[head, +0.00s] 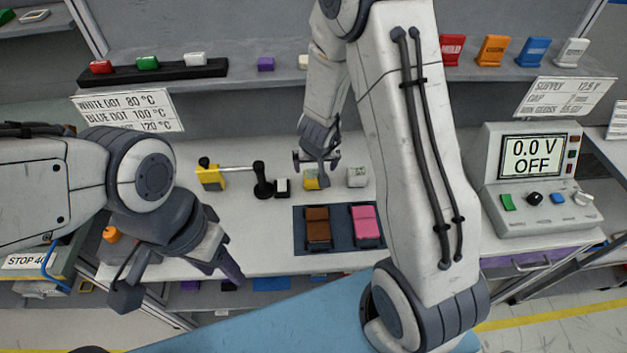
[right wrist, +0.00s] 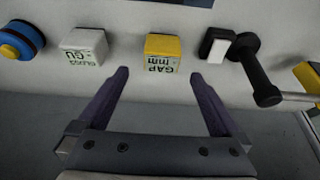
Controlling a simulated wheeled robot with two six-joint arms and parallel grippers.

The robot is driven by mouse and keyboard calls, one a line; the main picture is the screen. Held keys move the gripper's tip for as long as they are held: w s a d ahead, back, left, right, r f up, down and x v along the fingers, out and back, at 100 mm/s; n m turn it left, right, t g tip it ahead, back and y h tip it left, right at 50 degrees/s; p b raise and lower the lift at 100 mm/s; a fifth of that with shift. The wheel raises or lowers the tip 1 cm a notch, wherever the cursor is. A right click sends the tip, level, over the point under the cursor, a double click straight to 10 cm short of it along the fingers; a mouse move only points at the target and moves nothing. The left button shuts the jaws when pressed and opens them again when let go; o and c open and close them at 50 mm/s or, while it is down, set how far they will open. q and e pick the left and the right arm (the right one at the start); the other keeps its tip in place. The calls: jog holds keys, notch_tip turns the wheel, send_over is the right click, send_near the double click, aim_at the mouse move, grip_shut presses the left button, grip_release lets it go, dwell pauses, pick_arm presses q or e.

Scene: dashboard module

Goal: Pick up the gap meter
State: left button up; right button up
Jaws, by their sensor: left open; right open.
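The gap meter (right wrist: 162,52) is a small yellow block with a pale label reading "GAP mm". In the right wrist view it stands just beyond my right gripper (right wrist: 158,75), between the lines of its two open fingers and apart from them. In the head view the gap meter (head: 312,181) is on the bench, partly covered by my right gripper (head: 317,165), which hovers over it from behind. My left gripper (head: 178,281) is open and empty, off the front left of the bench.
A white gloss meter (right wrist: 86,46) stands beside the gap meter. On its other side are a black-and-white block (right wrist: 215,46) and a black-handled tool (right wrist: 258,75). A dark mat (head: 339,246) carries brown and pink pieces. A power supply (head: 533,170) stands at the right.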

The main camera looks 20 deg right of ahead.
aim_at(314, 174)
jog(key=b+x, duration=0.2)
jog(key=x, duration=0.1)
jog(key=b+x, duration=0.2)
jog(key=x, duration=0.2)
jog(key=shift+s+a+f, duration=0.15)
jog(key=shift+f, duration=0.1)
jog(key=shift+r, duration=0.1)
jog(key=c, duration=1.5)
jog(key=shift+r, duration=0.1)
